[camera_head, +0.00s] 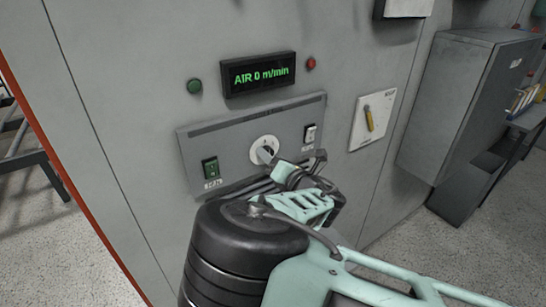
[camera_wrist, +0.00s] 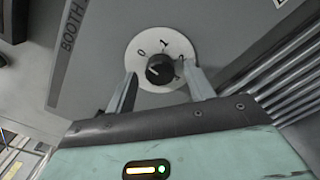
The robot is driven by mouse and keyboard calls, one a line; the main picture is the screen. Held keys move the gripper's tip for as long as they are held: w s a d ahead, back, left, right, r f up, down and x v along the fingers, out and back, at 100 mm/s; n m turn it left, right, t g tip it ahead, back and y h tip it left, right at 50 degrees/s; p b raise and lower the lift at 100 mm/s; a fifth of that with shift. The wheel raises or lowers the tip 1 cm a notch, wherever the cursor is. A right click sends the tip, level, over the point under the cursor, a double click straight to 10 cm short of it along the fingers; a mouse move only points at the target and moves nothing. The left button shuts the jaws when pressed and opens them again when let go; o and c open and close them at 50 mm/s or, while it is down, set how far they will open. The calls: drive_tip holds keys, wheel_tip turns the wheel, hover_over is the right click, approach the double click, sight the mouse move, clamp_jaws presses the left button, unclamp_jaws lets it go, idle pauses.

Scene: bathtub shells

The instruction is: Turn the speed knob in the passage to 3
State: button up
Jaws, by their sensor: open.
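The speed knob (camera_wrist: 160,68) is a dark round knob on a white dial (camera_wrist: 148,87) marked 0, 1 and 2; the rest of the scale is partly hidden. A light mark shows on the knob, but I cannot tell surely which number it points to. In the head view the knob (camera_head: 267,154) sits at the middle of a grey control panel (camera_head: 230,147). My gripper (camera_wrist: 161,80) is open, with one finger on each side of the knob. I cannot tell whether the fingers touch it. In the head view my gripper (camera_head: 296,166) is just in front of the panel.
A display (camera_head: 259,74) above reads "AIR 0 m/min", between a green light (camera_head: 194,86) and a red light (camera_head: 311,63). A green switch (camera_head: 210,169) and a black-and-white switch (camera_head: 310,134) flank the knob. A yellow-handled lever (camera_head: 369,118) and a grey cabinet (camera_head: 460,85) are to the right.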

drive_tip(key=c, duration=1)
drive_tip(key=shift+m+b, duration=0.3)
drive_tip(key=shift+f+m+b, duration=0.15)
drive_tip(key=shift+m+b, duration=7.8)
drive_tip(key=shift+m, duration=0.9)
drive_tip(key=shift+f+m+b, duration=0.1)
drive_tip(key=shift+m+b, duration=7.85)
drive_tip(key=shift+m, duration=0.9)
